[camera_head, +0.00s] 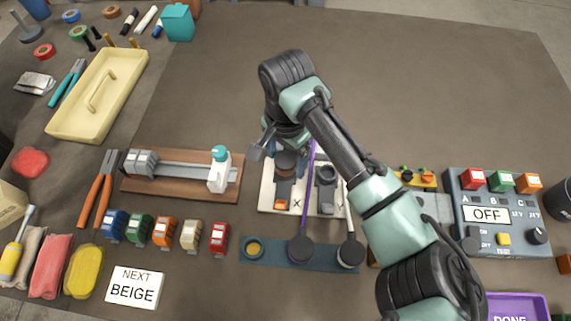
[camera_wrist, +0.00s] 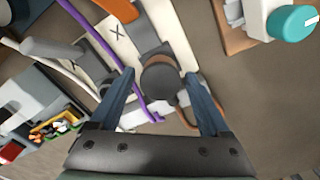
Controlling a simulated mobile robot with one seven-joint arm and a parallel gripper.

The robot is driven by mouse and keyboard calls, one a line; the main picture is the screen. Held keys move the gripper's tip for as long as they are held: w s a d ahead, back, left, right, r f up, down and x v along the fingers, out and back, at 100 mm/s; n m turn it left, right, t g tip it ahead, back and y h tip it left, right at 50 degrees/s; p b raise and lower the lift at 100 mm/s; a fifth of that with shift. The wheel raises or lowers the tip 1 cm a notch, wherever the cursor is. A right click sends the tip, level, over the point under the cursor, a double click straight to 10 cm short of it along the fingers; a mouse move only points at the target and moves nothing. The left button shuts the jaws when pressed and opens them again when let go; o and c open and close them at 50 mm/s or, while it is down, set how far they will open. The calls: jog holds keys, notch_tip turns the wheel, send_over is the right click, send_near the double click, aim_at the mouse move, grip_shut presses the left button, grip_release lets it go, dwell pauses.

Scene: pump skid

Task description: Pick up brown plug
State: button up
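The brown plug (camera_head: 286,163) has a dark round cap and a brown rim. It sits on the white board, beside an orange block (camera_head: 284,190). In the wrist view the plug (camera_wrist: 160,85) lies between the two blue fingers of my gripper (camera_wrist: 161,74), with gaps at both sides. A brown cable (camera_wrist: 186,118) curves away from it. My gripper (camera_head: 288,150) is open around or just above the plug; I cannot tell its exact height. The arm partly hides the board (camera_head: 268,190) in the head view.
A purple cable (camera_wrist: 120,68) runs near one finger. Two dark round plugs (camera_head: 300,249) rest on a teal strip (camera_head: 275,255). The table behind the arm is clear.

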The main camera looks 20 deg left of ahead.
aim_at(287, 158)
grip_shut()
notch_tip(287, 158, up, 10)
jog(key=shift+r+p, duration=0.1)
jog(key=shift+p, duration=0.2)
dwell(0.4)
jog(key=shift+w, duration=0.1)
